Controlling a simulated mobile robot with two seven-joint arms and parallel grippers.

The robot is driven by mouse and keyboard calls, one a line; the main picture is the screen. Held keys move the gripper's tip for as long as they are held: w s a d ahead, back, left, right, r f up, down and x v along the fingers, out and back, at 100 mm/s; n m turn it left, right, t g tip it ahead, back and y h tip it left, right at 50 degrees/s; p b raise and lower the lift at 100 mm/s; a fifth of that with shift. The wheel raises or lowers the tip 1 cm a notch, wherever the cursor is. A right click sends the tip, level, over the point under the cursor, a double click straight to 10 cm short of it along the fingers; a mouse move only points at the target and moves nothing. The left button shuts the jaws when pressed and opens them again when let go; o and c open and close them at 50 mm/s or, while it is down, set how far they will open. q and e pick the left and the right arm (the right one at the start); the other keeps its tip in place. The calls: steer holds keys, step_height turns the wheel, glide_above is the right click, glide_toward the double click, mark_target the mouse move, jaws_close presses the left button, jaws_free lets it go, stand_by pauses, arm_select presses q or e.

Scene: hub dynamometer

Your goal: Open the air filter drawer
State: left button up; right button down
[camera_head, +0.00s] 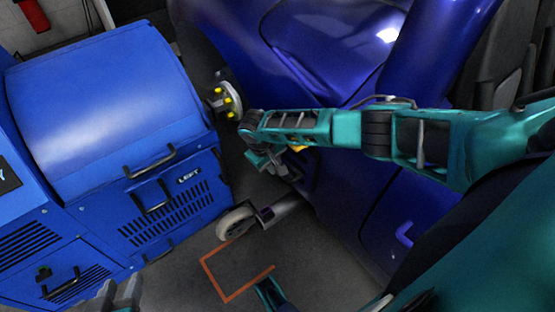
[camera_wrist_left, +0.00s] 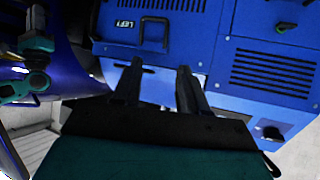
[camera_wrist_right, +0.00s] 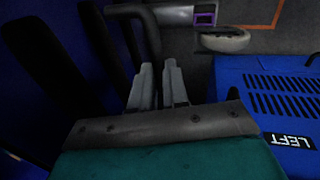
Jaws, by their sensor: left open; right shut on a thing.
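The blue dynamometer cabinet (camera_head: 105,110) fills the left of the head view. A lower-left panel with another black handle (camera_head: 62,286) also shows; no readable label tells which is the air filter drawer. My left gripper (camera_head: 119,288) is open at the bottom edge, apart from the handles in the head view. In the left wrist view its fingers (camera_wrist_left: 160,70) spread before the cabinet. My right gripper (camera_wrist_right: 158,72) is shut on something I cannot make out.
A dark blue car body (camera_head: 330,60) stands right of the cabinet, with a hub with yellow nuts (camera_head: 227,101) between them. A caster wheel (camera_head: 237,222) and an orange floor outline (camera_head: 228,299) are below. My right arm crosses in front of the car.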

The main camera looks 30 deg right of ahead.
arm_select(q)
steer(key=shift+s+a+r+p, duration=0.15)
steer(key=shift+s+a+p, duration=0.1)
steer(key=shift+p, duration=0.25)
arm_select(e)
steer(key=s+a, duration=0.1)
steer(key=a, duration=1.7)
steer(key=shift+s+a, duration=0.25)
steer(key=shift+a, duration=0.15)
arm_select(q)
steer(key=shift+w, duration=0.15)
arm_select(e)
steer(key=c, duration=1.1)
jaws_free()
arm_select(q)
steer(key=shift+r, duration=0.1)
arm_select(e)
steer(key=shift+r, duration=0.1)
arm_select(q)
steer(key=shift+s+a+r+p, duration=0.1)
steer(key=shift+r+p, duration=1.4)
steer(key=shift+p, duration=0.1)
steer(key=shift+s+r+p, duration=0.1)
steer(key=shift+r+p, duration=1.35)
steer(key=shift+p, duration=0.15)
arm_select(e)
steer(key=shift+v, duration=6.35)
steer(key=shift+s, duration=0.1)
